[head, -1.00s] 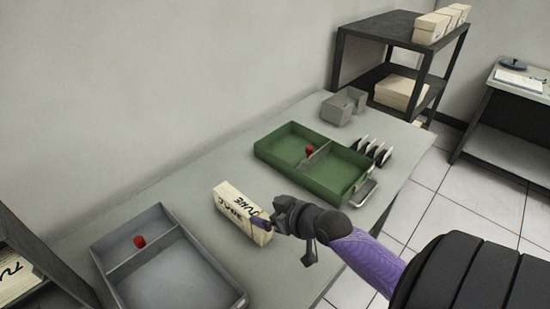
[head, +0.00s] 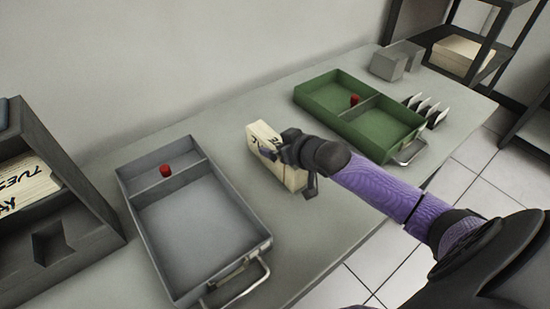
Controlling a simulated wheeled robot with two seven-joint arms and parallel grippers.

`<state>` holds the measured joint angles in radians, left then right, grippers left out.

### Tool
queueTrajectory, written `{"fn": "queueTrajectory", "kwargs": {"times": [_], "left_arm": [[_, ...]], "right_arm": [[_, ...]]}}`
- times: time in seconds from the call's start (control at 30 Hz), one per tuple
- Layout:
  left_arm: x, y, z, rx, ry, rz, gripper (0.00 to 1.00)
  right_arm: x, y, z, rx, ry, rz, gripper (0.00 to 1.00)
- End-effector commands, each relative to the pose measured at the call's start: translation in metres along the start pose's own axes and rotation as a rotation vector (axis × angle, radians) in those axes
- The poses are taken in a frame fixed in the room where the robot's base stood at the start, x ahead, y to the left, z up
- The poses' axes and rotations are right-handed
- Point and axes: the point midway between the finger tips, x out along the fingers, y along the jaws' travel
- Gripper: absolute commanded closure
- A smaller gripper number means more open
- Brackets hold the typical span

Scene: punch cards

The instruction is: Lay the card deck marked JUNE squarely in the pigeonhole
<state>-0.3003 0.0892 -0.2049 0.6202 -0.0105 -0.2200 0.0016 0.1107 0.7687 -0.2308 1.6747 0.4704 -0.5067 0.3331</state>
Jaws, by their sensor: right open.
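The card deck marked JUNE (head: 262,137) is a cream block with black lettering, on the grey table between a grey tray and a green tray. My right gripper (head: 287,167) is open, with its fingers at the deck's near part. It hides much of the deck and its lettering. I cannot tell whether the fingers touch it. A dark grey pigeonhole unit (head: 72,184) stands at the left edge, only partly in view. A cream deck with black lettering (head: 24,184) lies inside its opening. My left gripper is out of view.
The grey tray (head: 262,243), with a divider, a red knob (head: 165,170) and a metal handle, lies between the pigeonhole unit and the deck. The green tray (head: 330,111) lies right of the deck. Black-and-white upright dividers (head: 428,108) and a grey block (head: 397,62) stand beyond.

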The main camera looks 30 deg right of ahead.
Motion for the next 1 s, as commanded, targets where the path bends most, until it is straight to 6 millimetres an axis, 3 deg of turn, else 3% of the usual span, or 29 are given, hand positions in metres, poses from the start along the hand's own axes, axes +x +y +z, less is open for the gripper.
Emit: {"fn": "queueTrajectory", "kwargs": {"times": [0.2, 0.23, 0.6, 0.7, 1.0], "left_arm": [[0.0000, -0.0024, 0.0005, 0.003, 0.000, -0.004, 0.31], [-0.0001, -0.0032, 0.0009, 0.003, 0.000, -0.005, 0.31], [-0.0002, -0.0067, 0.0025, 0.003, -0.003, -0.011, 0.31], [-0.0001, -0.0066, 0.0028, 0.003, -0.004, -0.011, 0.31], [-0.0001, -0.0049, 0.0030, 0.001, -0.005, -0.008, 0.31]], "right_arm": [[0.0018, -0.0002, -0.0006, 0.000, -0.001, -0.001, 0.00], [0.0018, -0.0002, -0.0006, 0.000, -0.001, -0.001, 0.04], [0.0016, -0.0001, -0.0004, 0.000, -0.001, -0.001, 0.83], [0.0016, -0.0001, -0.0004, 0.000, -0.001, -0.001, 1.00], [0.0015, -0.0001, -0.0015, 0.000, 0.003, -0.001, 1.00]]}}
